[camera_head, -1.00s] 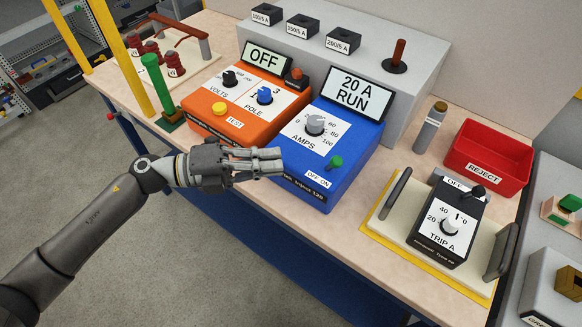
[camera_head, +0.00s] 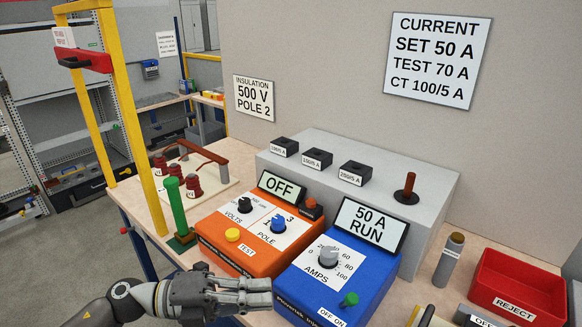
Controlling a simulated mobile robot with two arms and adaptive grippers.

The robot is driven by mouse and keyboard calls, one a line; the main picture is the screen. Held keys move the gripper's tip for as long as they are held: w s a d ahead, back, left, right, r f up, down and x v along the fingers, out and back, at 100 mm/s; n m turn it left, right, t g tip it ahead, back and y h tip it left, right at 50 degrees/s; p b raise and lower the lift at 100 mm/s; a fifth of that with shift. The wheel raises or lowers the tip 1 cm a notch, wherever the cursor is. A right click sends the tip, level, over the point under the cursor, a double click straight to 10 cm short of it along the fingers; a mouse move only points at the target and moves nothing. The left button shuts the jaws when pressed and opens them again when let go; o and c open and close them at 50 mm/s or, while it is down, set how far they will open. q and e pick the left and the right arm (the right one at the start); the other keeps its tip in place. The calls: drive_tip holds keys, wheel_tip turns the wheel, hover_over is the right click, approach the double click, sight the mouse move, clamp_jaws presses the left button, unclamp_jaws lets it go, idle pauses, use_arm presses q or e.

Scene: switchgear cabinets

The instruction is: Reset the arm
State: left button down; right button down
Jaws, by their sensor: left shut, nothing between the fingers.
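My left gripper (camera_head: 266,292) is shut and empty, its fingers pointing right. It is low in the picture, in front of the orange and blue testers, and its fingertips overlap the blue box's near left edge. I cannot tell whether they touch it. The blue tester (camera_head: 318,296) reads "50 A RUN" on its display (camera_head: 369,225). Its AMPS knob (camera_head: 328,257) and green on/off switch (camera_head: 350,299) are clear of the gripper. The orange tester (camera_head: 217,241) reads "OFF" on its display (camera_head: 282,188). My right gripper is not in view.
A grey block (camera_head: 437,199) with several black sockets and a brown-handled lever (camera_head: 408,187) stands behind. A red REJECT bin (camera_head: 519,286) and grey cylinder (camera_head: 448,259) are at right. A green post (camera_head: 176,207) and yellow frame (camera_head: 134,130) stand left. A CURRENT sign (camera_head: 437,60) hangs on the wall.

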use_arm(q)
drive_tip(key=w+a+r+n+t+y, duration=0.25)
drive_tip(key=w+n+t+y, duration=0.4)
drive_tip(key=n+t, duration=0.85)
drive_tip(key=s+a+f+n+g+y, duration=0.4)
drive_tip(key=a+f+n+y, duration=0.65)
drive_tip(key=f+n, duration=0.35)
drive_tip(key=s+d+f+n+g, duration=0.1)
drive_tip(key=s+f+n+g, duration=0.1)
drive_tip(key=s+f+g, duration=0.6)
drive_tip(key=s+f+n+g, duration=0.15)
drive_tip(key=s+f, duration=0.25)
drive_tip(key=s, duration=0.8)
wheel_tip(320, 180, down, 28)
drive_tip(key=s+g, duration=0.2)
drive_tip(key=s, duration=0.1)
drive_tip(key=s+a+f+g, duration=0.1)
drive_tip(key=s+a+f, duration=0.2)
drive_tip(key=s+f, duration=1.1)
drive_tip(key=shift+s+y, duration=0.3)
drive_tip(key=shift+s, duration=0.4)
